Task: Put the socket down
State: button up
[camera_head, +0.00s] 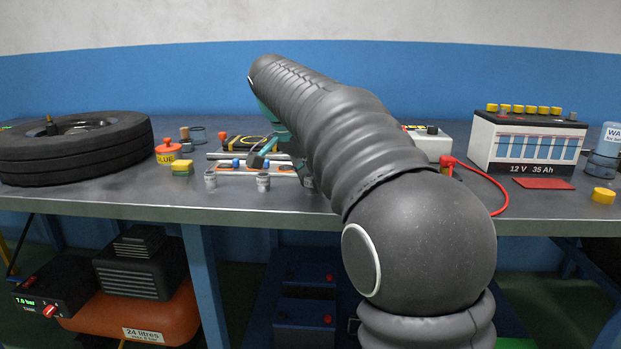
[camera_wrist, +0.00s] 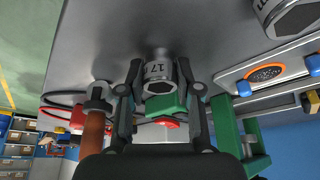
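In the wrist view, a silver socket (camera_wrist: 158,72) marked 17 is between the two dark fingers of my gripper (camera_wrist: 160,88), with its hexagonal opening facing the camera. The fingers appear closed against its sides. The grey bench top is behind it; I cannot tell whether the socket touches it. A second silver socket (camera_wrist: 292,18) is apart at the upper right of the wrist view. In the head view, small sockets (camera_head: 263,182) and (camera_head: 210,180) stand near the bench's front edge. My arm covers most of the gripper there.
A rail with coloured round marks (camera_wrist: 265,73) is beside the gripper. A tyre (camera_head: 75,150) and glue pot (camera_head: 168,152) are on the left. A battery (camera_head: 525,142) and red cable (camera_head: 484,176) are on the right. The front strip of the bench (camera_head: 120,198) is mostly clear.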

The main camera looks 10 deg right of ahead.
jog(key=o, duration=0.4)
jog(key=shift+o, duration=0.2)
jog(key=p+v, duration=0.1)
jog(key=v, duration=1.1)
jog(key=shift+r, duration=0.1)
jog(key=s+d+f+n+t+y, duration=0.1)
jog(key=s+f+n, duration=0.5)
jog(key=s+f, duration=0.7)
jog(key=s+d+f+n+t+y, duration=0.2)
jog(key=s+f+n, duration=0.4)
jog(key=s+f, duration=0.8)
jog(key=shift+s+d+n+t+y, duration=0.3)
jog(key=shift+s+d+y, duration=0.25)
jog(key=shift+s, duration=0.2)
